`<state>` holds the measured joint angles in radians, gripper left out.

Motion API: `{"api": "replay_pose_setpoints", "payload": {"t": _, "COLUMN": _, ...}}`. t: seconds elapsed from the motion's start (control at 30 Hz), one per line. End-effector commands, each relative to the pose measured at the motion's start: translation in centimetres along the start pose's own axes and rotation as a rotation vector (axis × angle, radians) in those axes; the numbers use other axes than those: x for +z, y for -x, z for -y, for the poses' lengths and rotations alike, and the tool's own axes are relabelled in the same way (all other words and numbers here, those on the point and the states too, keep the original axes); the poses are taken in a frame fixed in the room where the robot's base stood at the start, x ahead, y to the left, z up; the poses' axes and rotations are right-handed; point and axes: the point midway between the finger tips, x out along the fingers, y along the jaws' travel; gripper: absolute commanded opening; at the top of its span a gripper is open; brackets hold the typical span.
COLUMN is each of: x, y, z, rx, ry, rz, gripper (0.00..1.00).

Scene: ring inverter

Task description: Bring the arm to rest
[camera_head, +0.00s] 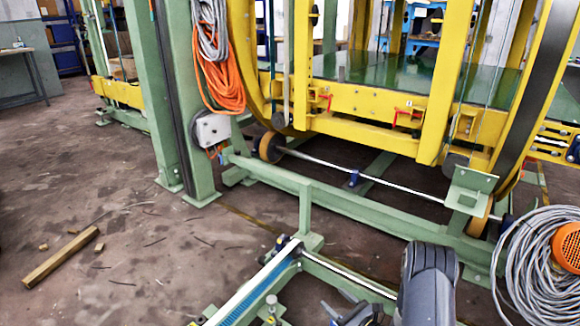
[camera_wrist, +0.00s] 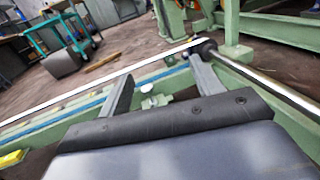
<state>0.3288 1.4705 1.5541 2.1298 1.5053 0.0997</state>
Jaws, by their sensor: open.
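My gripper (camera_wrist: 159,70) shows in the wrist view with its two grey fingers spread apart. It is open, and nothing is seen between the fingers. Beyond the fingers are a green frame, a blue strip and a long pale rail. In the head view, my dark grey arm (camera_head: 428,285) is at the bottom right, in front of the green base frame. Its lower part is cut off by the picture edge. I cannot tell from these views whether the fingers touch the frame.
The yellow ring machine (camera_head: 355,128) stands on a green base frame (camera_head: 345,205). A grey cable coil (camera_head: 535,262) with an orange motor (camera_head: 568,245) is at the right. A green post (camera_head: 160,80) rises left of centre. A wooden beam (camera_head: 62,257) lies on otherwise fairly open floor at left.

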Motion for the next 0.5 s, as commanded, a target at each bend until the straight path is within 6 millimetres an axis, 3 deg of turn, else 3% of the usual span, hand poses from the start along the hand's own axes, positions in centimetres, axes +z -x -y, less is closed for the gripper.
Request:
{"api": "replay_pose_setpoints", "payload": {"t": 0.3, "x": 4.1, "y": -0.4, "z": 0.5, "rx": -0.030, "ry": 0.006, "rz": -0.002, "gripper": 0.62}}
{"api": "replay_pose_setpoints", "payload": {"t": 0.5, "x": 4.9, "y": -0.5, "z": 0.6, "rx": -0.041, "ry": 0.007, "rz": -0.004, "gripper": 0.62}}
